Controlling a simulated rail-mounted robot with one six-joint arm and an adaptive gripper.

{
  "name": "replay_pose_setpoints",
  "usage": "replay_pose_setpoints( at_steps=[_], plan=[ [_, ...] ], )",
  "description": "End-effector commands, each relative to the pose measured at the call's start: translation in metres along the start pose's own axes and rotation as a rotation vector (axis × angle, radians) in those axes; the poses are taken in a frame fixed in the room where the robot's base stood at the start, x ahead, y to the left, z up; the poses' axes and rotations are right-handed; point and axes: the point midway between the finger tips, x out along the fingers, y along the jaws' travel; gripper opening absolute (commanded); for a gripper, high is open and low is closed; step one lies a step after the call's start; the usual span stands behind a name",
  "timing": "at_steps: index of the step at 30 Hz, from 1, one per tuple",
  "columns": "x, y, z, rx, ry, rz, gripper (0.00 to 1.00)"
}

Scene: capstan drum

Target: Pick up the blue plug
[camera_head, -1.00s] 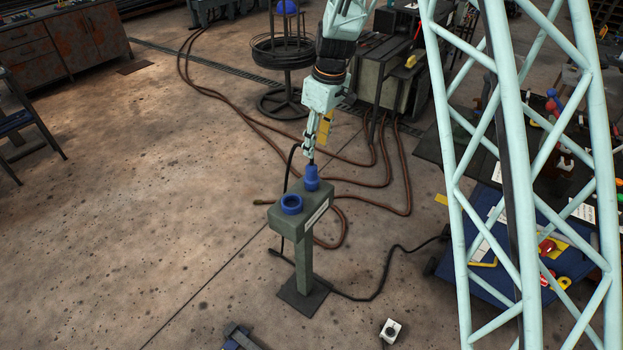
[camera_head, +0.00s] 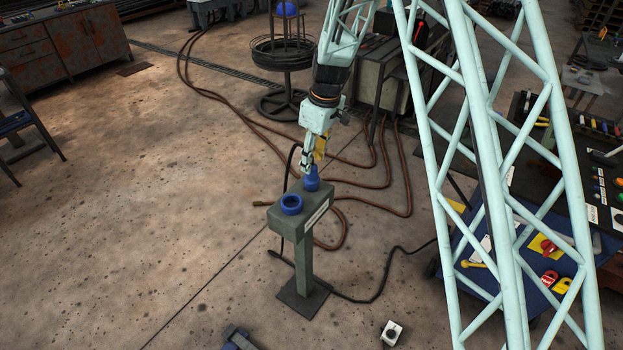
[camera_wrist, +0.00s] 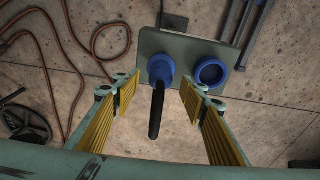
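The blue plug (camera_head: 311,179) stands upright in the top of a grey-green pedestal box (camera_head: 318,213), at its far right end. In the wrist view the plug (camera_wrist: 161,68) shows with a thick black cable (camera_wrist: 156,112) rising from it. My gripper (camera_head: 309,168) is just above the plug, pointing down. In the wrist view my gripper (camera_wrist: 158,95) is open, its yellow-padded fingers apart on either side of the plug and cable. Neither finger visibly touches the plug.
An empty blue socket ring (camera_head: 291,204) sits beside the plug on the same box. Brown hoses (camera_head: 383,160) and a black cable (camera_head: 375,295) lie on the floor. A blue cart (camera_head: 480,265) with tools stands at right.

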Motion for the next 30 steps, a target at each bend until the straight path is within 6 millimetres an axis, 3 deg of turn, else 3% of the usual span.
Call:
replay_pose_setpoints(
  at_steps=[8, 21, 30],
  plan=[
    [0.009, -0.001, 0.001, 0.0, -0.001, -0.001, 0.39],
    [0.049, -0.001, 0.002, 0.0, -0.001, 0.0, 0.39],
    [0.052, -0.001, 0.002, 0.0, 0.0, 0.0, 0.39]
  ],
)
